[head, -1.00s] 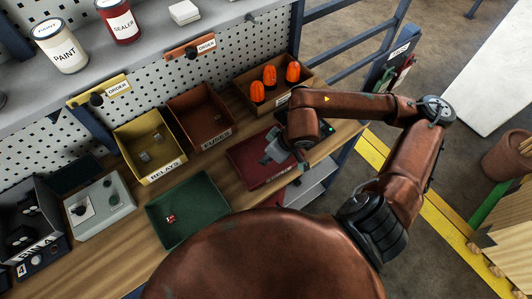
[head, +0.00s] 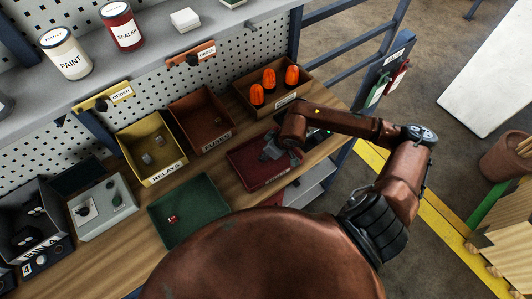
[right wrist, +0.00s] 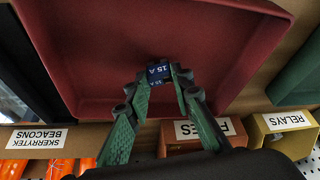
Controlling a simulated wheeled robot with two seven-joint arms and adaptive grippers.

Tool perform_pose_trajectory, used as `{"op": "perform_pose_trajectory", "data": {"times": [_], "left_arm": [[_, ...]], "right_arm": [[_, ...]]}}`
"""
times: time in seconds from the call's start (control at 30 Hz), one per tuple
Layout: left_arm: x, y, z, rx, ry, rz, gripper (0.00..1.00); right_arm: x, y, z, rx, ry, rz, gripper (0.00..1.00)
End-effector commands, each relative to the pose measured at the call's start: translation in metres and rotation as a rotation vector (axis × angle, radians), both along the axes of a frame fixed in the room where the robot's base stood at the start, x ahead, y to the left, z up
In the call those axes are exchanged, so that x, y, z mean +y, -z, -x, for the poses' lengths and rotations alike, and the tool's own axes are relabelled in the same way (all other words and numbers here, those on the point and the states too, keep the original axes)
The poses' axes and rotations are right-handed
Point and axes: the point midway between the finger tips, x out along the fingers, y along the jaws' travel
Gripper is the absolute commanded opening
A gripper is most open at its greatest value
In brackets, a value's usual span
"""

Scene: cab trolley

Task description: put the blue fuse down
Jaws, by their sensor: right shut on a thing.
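My right gripper (head: 270,154) is over the dark red tray (head: 247,165) on the bench. In the right wrist view, the right gripper's green fingers (right wrist: 160,82) are shut on the blue fuse (right wrist: 158,72), which is marked 15 A. The red tray (right wrist: 75,60) spreads out behind the fuse in that view, and I cannot tell whether the fuse touches its floor. In the head view the fuse is hidden by the gripper. My left gripper is not in view.
The brown FUSES bin (head: 203,120) and yellow RELAYS bin (head: 150,150) stand behind and left of the tray. A bin of orange beacons (head: 271,80) is behind it. A green tray (head: 190,207) with a small red item lies left. A grey box (head: 103,207) stands farther left.

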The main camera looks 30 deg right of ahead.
Motion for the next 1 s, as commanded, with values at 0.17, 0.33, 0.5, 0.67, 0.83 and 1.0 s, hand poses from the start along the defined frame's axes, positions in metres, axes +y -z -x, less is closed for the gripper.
{"op": "perform_pose_trajectory", "data": {"times": [0.17,0.33,0.5,0.67,0.83,1.0], "left_arm": [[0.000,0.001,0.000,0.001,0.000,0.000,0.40],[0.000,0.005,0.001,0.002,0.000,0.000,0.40],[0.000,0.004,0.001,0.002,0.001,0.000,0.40],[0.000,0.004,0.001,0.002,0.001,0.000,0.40],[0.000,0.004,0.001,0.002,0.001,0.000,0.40],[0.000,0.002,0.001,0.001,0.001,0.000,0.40]], "right_arm": [[0.000,0.001,0.000,0.000,0.000,0.001,0.08],[0.000,0.003,0.000,0.001,0.000,0.001,0.23],[0.000,0.002,0.000,0.000,0.000,0.001,0.35],[0.000,0.002,0.000,0.000,0.000,0.001,0.38],[0.000,0.002,0.000,0.000,0.000,0.000,0.38],[-0.003,-0.008,0.002,-0.004,0.000,0.003,0.38]]}}
